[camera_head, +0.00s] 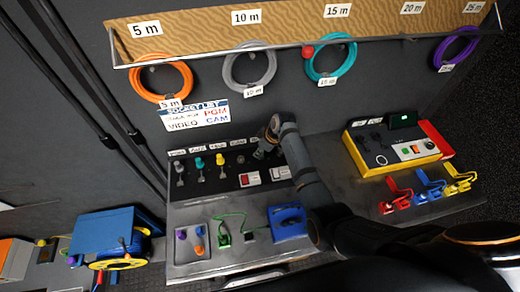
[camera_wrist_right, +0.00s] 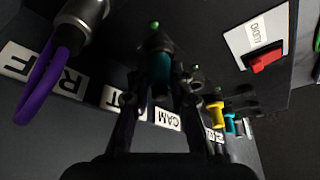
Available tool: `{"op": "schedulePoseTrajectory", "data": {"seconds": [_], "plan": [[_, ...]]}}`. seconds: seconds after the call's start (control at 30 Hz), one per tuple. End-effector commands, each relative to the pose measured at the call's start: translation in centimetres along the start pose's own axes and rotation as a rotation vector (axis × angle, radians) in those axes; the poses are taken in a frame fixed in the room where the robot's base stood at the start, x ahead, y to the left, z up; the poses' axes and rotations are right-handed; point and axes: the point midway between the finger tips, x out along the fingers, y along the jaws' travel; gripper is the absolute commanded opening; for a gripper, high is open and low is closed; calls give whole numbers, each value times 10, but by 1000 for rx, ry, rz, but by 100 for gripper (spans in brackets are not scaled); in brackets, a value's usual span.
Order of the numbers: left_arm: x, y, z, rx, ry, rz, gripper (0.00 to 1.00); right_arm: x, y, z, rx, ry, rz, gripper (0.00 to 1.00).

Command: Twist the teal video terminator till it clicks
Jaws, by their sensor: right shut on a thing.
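My right gripper (camera_head: 262,150) is over the right end of the socket row on the dark panel (camera_head: 235,182) in the head view. In the right wrist view, its fingers (camera_wrist_right: 160,92) are shut on the teal video terminator (camera_wrist_right: 161,72), which stands at the panel's socket row near the CAM label (camera_wrist_right: 166,120). The gripper hides this terminator in the head view. Whether it is fully seated cannot be told. Another teal connector (camera_head: 200,164) sits farther left in the row, beside a yellow one (camera_head: 220,161). My left gripper is not in view.
A connector with a purple loop (camera_wrist_right: 72,40) is close beside the right fingers. A red switch (camera_wrist_right: 267,60) is on the panel. A tray (camera_head: 175,256) with loose connectors and a blue case (camera_head: 287,219) lie below the panel. Coiled cables hang above.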

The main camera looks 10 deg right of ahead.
Motion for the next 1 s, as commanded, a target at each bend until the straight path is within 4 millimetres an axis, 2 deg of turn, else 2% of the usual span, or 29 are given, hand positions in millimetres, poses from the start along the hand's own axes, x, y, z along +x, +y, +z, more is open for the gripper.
{"op": "schedulePoseTrajectory", "data": {"seconds": [0.6, 1.0], "plan": [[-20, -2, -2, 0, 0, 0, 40, -1, 0, 0, 169, -1, 68, 0], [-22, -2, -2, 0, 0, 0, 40, 0, 0, 0, 209, 0, 86, 0]]}}
